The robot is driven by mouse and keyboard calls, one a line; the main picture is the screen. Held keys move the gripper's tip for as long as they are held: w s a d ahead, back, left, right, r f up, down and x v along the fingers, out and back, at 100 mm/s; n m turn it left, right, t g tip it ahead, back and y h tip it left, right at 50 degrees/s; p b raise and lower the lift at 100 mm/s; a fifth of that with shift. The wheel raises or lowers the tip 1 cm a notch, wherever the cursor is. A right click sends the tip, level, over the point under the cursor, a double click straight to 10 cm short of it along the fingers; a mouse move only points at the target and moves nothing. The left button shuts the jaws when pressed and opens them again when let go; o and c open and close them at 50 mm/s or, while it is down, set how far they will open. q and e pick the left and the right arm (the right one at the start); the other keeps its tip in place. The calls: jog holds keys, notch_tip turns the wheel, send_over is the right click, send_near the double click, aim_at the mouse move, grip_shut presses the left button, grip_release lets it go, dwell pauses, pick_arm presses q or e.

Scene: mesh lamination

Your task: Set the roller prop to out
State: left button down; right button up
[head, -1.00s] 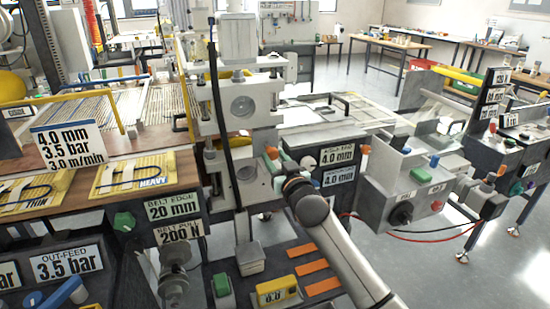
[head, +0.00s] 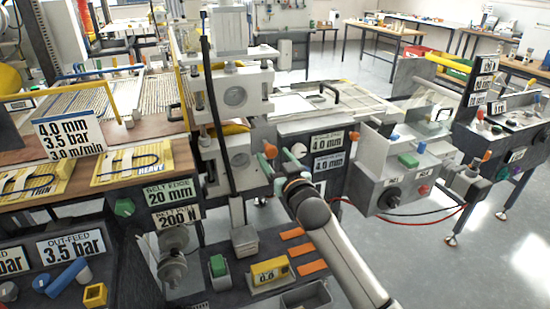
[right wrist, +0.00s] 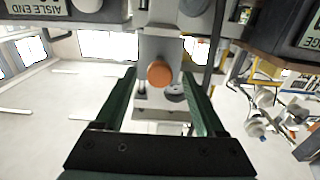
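An orange round knob (right wrist: 160,73) shows ahead of the right gripper in the right wrist view, in line with the gap between the fingers. It is mounted on a grey machine part; I cannot tell for sure that it is the roller prop. My left gripper is not in view.
The control box with the 4.0 mm displays (head: 327,152) is just right of the gripper. A grey box with knobs (head: 393,190) and red and black cables are farther right. Open floor is at the right.

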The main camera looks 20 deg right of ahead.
jog(key=s, duration=1.2)
jog(key=shift+s+d+b, duration=0.2)
jog(key=shift+s+b, duration=0.05)
jog(key=shift+b, duration=0.15)
jog(key=s+a+f+g, duration=0.1)
jog(key=s+f+g, duration=0.2)
jog(key=s+f, duration=0.5)
jog(key=s+a+f+n+g+y, duration=0.1)
jog(key=s+a+f+g, duration=0.1)
jog(key=s+f, duration=0.6)
jog(key=s+a+f+g+p, duration=0.1)
jog(key=s+f+g, duration=0.2)
jog(key=s+f, duration=0.5)
notch_tip(320, 180, down, 9)
jog(key=shift+s+a+r+n+g+y, duration=0.15)
jog(key=shift+s+a+n+g+y, duration=0.15)
jog(key=shift+s+a+g+y, duration=0.1)
